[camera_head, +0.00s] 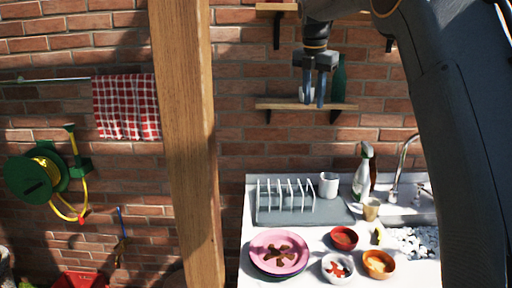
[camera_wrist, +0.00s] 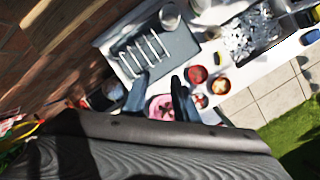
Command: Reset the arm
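My gripper (camera_head: 314,100) hangs high above the white table (camera_head: 255,222), its fingers pointing down in front of the brick wall. In the head view a small gap shows between the fingers. In the wrist view my gripper (camera_wrist: 160,90) has its two dark fingers clearly apart, with nothing held between them. The pink plate (camera_wrist: 161,107) shows far below, between the fingers. My arm fills the right side of the head view.
A wooden shelf (camera_head: 285,104) on the wall lies behind my gripper. A wooden post (camera_head: 186,150) stands left of it. On the table are a dish rack (camera_head: 285,195), white mug (camera_head: 329,185), spray bottle (camera_head: 361,180), tap (camera_head: 401,165) and several small bowls. Grass (camera_wrist: 300,140) lies beyond the paving.

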